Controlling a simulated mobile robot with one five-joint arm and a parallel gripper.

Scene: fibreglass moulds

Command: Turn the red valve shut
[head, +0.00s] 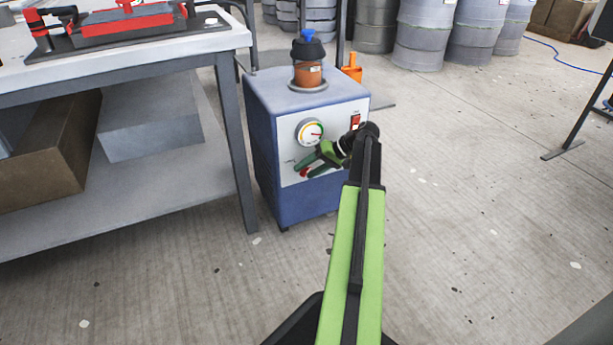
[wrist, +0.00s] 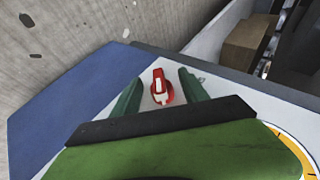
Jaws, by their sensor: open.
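The red valve (wrist: 162,90) is a small round knob with a raised grip and a white mark, on the light front panel of a blue cabinet (head: 265,150). In the wrist view the knob shows between the two green fingers of my gripper (wrist: 160,75), with a gap on each side. In the head view my gripper (head: 309,166) is in front of the lower panel, and only a bit of red (head: 305,171) shows by its fingers. My gripper is open. Whether the fingers touch the panel cannot be told.
A round gauge (head: 310,132) and a red switch (head: 355,121) are on the panel above. A capped jar (head: 308,72) stands on the cabinet. A workbench (head: 150,62) is close on the left. Grey drums (head: 425,35) stand behind.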

